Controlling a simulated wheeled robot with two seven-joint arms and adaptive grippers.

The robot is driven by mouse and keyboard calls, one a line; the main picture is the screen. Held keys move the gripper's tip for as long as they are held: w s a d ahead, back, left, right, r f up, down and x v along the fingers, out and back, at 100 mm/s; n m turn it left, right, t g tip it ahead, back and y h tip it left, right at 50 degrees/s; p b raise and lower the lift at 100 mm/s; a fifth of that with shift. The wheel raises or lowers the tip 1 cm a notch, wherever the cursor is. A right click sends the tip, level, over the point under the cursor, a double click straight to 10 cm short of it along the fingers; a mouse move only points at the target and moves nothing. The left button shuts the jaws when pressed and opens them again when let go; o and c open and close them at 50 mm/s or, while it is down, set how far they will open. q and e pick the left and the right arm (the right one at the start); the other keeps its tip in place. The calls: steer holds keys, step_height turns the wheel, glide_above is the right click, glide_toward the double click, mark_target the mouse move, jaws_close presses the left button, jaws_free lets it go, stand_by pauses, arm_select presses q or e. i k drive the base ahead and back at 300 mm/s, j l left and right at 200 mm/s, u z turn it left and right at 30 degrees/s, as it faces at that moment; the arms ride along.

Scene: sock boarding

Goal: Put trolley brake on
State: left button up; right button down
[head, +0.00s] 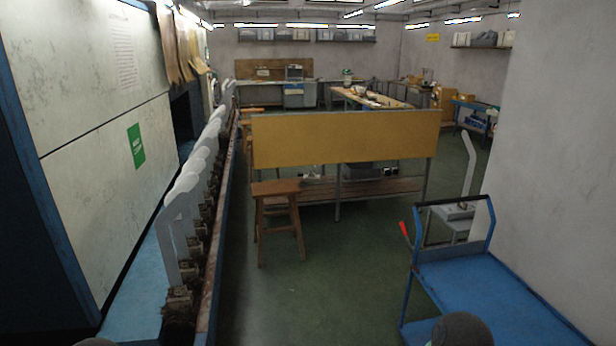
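A blue trolley (490,295) stands at the lower right, with a flat blue deck and a dark push handle (455,201) rising at its far end. A small red-tipped lever (405,231) sticks up at the left of the handle end and leans left; this looks like the brake lever. Its lower end and the trolley's wheels are hidden or out of frame. Neither of my grippers shows. Only dark rounded parts, which look like my arms, show at the bottom edge, one of them in front of the trolley's near left part.
A row of grey sock boards (185,205) on a long rail runs along the left. A wooden stool (277,215) and a bench with a yellow panel (345,140) stand ahead. A white wall (560,150) closes the trolley's right side. Green floor (325,285) is clear left of the trolley.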

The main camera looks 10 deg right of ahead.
mark_target(412, 249)
steer(key=i+z, duration=0.2)
steer(key=i, duration=0.25)
steer(key=i+j+z, duration=0.2)
steer(key=i, duration=0.25)
steer(key=i+j+z, duration=0.2)
steer(key=i, duration=0.3)
steer(key=i+j+z, duration=0.2)
steer(key=i, duration=0.2)
steer(key=i+j+z, duration=0.5)
steer(key=z, duration=0.15)
steer(key=i+j+z, duration=0.3)
steer(key=j+z, duration=0.3)
steer(key=i+j+z, duration=0.15)
steer(key=j+z, duration=0.2)
steer(key=j, duration=0.15)
steer(key=j+z, duration=0.3)
steer(key=i+j+z, duration=0.15)
steer(key=j, duration=0.45)
steer(key=k, duration=0.05)
